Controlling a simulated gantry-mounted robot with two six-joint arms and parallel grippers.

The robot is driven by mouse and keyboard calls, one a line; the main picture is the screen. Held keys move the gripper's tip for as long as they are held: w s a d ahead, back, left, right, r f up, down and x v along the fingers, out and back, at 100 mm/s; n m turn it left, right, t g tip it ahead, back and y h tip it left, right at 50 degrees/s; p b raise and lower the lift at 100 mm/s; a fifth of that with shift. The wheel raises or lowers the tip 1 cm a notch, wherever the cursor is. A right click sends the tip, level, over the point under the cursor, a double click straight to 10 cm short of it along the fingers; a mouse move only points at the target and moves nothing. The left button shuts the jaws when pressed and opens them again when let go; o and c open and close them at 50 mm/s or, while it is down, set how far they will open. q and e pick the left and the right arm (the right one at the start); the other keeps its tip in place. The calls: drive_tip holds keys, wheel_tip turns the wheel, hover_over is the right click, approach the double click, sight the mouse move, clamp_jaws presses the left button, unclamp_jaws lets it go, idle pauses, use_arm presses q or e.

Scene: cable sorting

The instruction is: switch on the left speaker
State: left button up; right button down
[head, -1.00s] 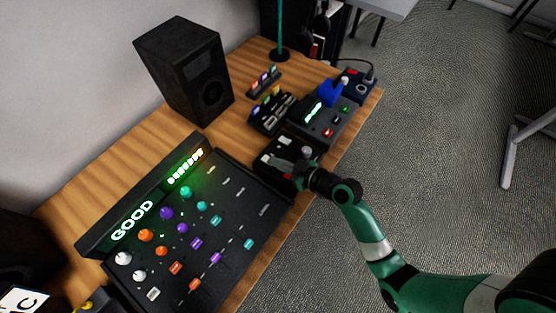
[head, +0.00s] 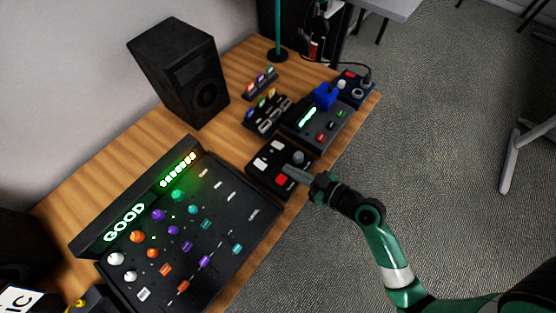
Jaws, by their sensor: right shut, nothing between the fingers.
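A tall black speaker (head: 180,75) stands at the back of the wooden desk. Part of another dark speaker-like box (head: 18,238) shows at the left edge, mostly cut off; no switch on it can be made out. My right gripper (head: 288,171) is shut and empty. Its tips are at the right side of a small black box (head: 262,180) with white buttons, a red button (head: 281,180) and a grey knob (head: 298,157). Whether the tips touch the box I cannot tell. My left gripper is out of view.
A large mixer (head: 215,240) with colored knobs and a lit "GOOD" display fills the desk's front. Behind the small box are a unit with a blue joystick (head: 325,95), a slider block (head: 267,113) and a teal pole (head: 278,30). Open floor lies right.

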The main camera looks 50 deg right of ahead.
drive_tip(key=v, duration=0.3)
drive_tip(key=shift+s+d+f, duration=0.1)
drive_tip(key=shift+s+f, duration=0.05)
drive_tip(key=shift+s, duration=0.25)
